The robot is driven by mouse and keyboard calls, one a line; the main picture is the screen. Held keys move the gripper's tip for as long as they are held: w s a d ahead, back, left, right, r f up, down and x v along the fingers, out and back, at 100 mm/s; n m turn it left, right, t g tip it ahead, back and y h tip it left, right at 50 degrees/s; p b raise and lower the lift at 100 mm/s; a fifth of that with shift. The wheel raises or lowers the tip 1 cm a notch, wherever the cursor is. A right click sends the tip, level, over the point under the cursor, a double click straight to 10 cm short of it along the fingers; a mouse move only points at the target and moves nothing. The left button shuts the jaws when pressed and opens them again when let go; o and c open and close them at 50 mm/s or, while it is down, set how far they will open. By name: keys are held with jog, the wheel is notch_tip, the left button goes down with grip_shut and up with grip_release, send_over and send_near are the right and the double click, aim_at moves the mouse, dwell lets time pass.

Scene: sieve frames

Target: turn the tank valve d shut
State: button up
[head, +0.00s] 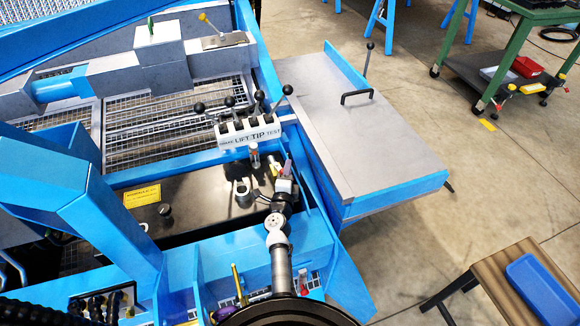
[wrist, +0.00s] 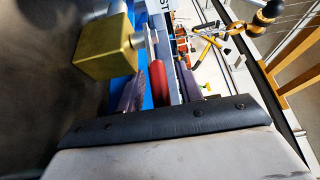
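In the wrist view a brass-coloured block (wrist: 105,48) with a grey stem looks like a valve body. A red handle (wrist: 158,78) stands beside it, between the two fingers of my gripper (wrist: 160,90). The fingers are apart, with gaps showing beside the handle, so the gripper looks open around it. In the head view my gripper (head: 284,172) is above the dark tank top, with a small yellow part (head: 274,169) close to its left. No letter d is readable, and the gripper hides most of the handle in the head view.
A lever block marked LIFT, TIP, TEST (head: 249,133) with several black-knobbed levers stands just behind my gripper. A yellow label (head: 142,196) lies on the dark tank top (head: 195,205). Blue frame beams (head: 100,215) flank it. A grey side platform (head: 365,135) is at the right.

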jog(key=shift+c, duration=0.3)
grip_shut()
